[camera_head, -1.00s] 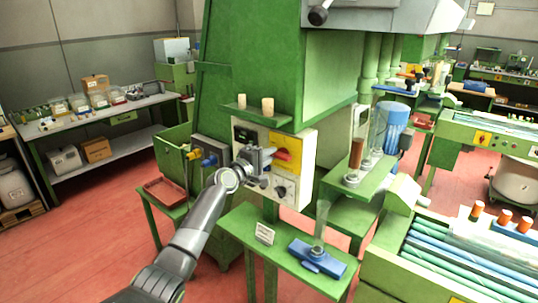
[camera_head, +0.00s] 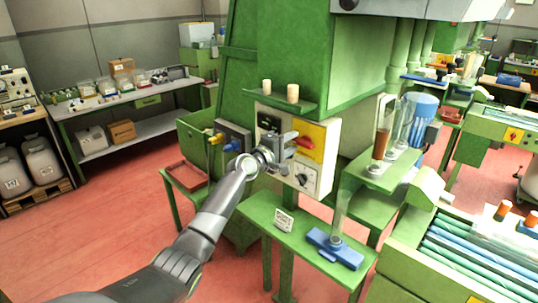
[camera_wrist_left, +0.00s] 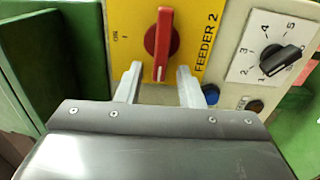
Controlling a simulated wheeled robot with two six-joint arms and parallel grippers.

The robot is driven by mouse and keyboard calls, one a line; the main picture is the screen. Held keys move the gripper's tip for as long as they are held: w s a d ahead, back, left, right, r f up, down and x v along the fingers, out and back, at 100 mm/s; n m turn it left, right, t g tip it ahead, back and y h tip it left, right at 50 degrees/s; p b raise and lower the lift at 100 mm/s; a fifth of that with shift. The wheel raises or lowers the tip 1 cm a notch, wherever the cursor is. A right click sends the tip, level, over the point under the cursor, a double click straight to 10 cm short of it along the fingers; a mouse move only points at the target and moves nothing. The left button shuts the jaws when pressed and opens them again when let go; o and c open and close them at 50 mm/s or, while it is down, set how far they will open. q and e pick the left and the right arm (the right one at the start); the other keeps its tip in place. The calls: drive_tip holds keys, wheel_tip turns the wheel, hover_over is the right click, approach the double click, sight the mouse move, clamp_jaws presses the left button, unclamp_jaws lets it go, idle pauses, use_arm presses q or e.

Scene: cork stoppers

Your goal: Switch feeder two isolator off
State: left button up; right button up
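The feeder two isolator is a red rotary handle (camera_head: 306,142) on a yellow plate (camera_head: 317,130) on the front of the green machine. In the left wrist view, the red handle (camera_wrist_left: 162,40) lies lengthwise up the picture, beside the sideways "FEEDER 2" lettering on the yellow plate (camera_wrist_left: 195,14). A "1" mark shows left of it. My left gripper (camera_head: 290,146) is at the panel just left of the handle. In the left wrist view, its fingers (camera_wrist_left: 160,72) are open, with the handle's lower end between the tips and a gap on each side. My right gripper is out of view.
A numbered black selector knob (camera_wrist_left: 280,60) and a blue button (camera_wrist_left: 211,94) sit beside the plate. A green shelf with two corks (camera_head: 293,93) juts out above the panel. A low green table with a blue stand (camera_head: 335,249) is below.

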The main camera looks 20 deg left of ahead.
use_arm(q)
drive_tip(key=b+v, duration=0.2)
drive_tip(key=v, duration=1.4)
drive_tip(key=shift+s+a, duration=0.15)
drive_tip(key=shift+s, duration=0.25)
